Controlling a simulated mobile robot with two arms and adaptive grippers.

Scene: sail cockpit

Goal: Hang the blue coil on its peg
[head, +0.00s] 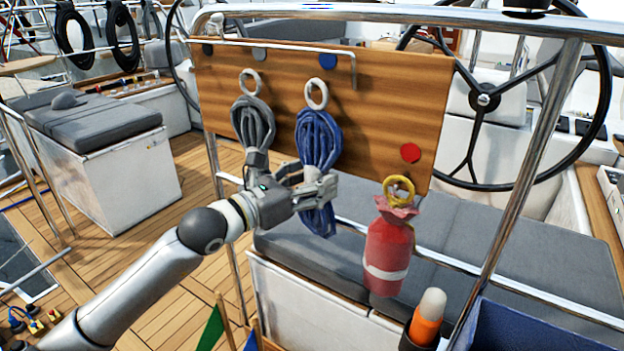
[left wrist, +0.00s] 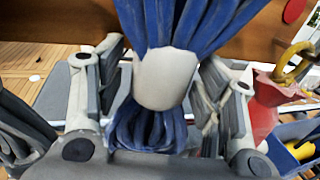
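The blue coil (head: 318,140) hangs upright in front of the wooden board, with its white ring (head: 316,94) at the top, just below the blue disc (head: 328,61). The peg itself cannot be made out at the ring. My left gripper (head: 308,188) is at the coil's lower part, and the coil's lower loops show below it. In the left wrist view, the white band (left wrist: 165,78) of the coil lies between the two fingers, with gaps appearing on both sides, so the gripper looks open around it. My right gripper is not in view.
A grey coil (head: 253,120) hangs close at the left on the wooden board (head: 385,110). A red bag (head: 388,250) with a yellow ring hangs at the lower right, below a red disc (head: 410,153). A metal rail (head: 420,20) frames the board; an orange cylinder (head: 426,320) stands below.

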